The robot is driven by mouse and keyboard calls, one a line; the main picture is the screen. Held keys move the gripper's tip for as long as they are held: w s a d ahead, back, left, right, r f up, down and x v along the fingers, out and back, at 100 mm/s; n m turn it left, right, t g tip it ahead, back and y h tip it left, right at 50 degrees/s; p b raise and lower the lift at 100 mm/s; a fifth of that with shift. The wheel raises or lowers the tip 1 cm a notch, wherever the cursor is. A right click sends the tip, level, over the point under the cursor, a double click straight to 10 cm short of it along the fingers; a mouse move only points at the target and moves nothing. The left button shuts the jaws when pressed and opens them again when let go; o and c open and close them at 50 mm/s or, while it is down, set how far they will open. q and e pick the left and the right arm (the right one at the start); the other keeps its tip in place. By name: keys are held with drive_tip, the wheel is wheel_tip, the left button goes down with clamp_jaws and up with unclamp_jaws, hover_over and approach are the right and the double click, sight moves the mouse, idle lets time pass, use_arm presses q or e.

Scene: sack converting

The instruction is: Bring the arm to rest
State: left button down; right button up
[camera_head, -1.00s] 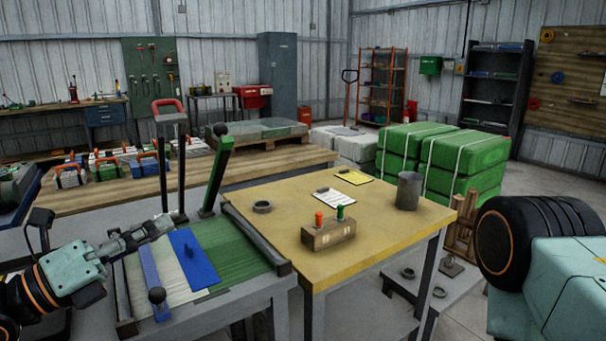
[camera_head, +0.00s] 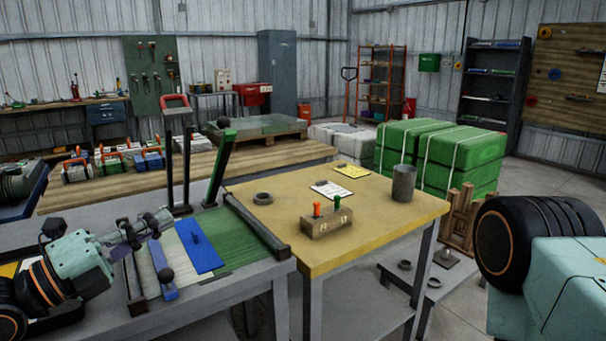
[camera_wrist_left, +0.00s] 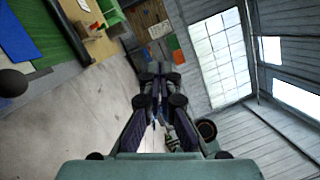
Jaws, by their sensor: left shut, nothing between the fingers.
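My left gripper (camera_head: 150,222) is shut and empty in the head view. It is raised at the left edge of the work table, just left of the blue bar and the blue plate (camera_head: 199,246). In the left wrist view the gripper's fingers (camera_wrist_left: 155,118) are together with nothing between them. The blue plate lies on a green striped sheet (camera_head: 235,232) on the grey table. My right gripper is out of the picture; only part of my right arm shows at the right.
A yellow-topped table (camera_head: 290,235) holds a wooden block (camera_head: 326,224) with orange and green pegs, a grey cup (camera_head: 403,183), a ring (camera_head: 263,198) and clipboards. A green-handled lever (camera_head: 218,167) and a red-handled frame (camera_head: 176,103) stand upright behind the sheet. Green bales (camera_head: 460,165) stand behind.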

use_arm(q)
drive_tip(key=s+f+n+g+y, duration=0.2)
drive_tip(key=f+n+y, duration=0.3)
drive_tip(key=f+n, duration=0.75)
drive_tip(key=s+f+n+g+y, duration=0.35)
drive_tip(key=f+n, duration=0.65)
drive_tip(key=n, duration=0.5)
drive_tip(key=s+f+n+g+y, duration=0.2)
drive_tip(key=s+f+g, duration=0.2)
drive_tip(key=s+f, duration=0.5)
drive_tip(key=s+f+n+g+y, duration=0.1)
drive_tip(key=s+f+g+y, duration=0.2)
drive_tip(key=s+f, duration=0.7)
drive_tip(key=s+g, duration=0.2)
drive_tip(key=s, duration=0.6)
drive_tip(key=shift+a+n, duration=0.35)
drive_tip(key=shift+a, duration=0.1)
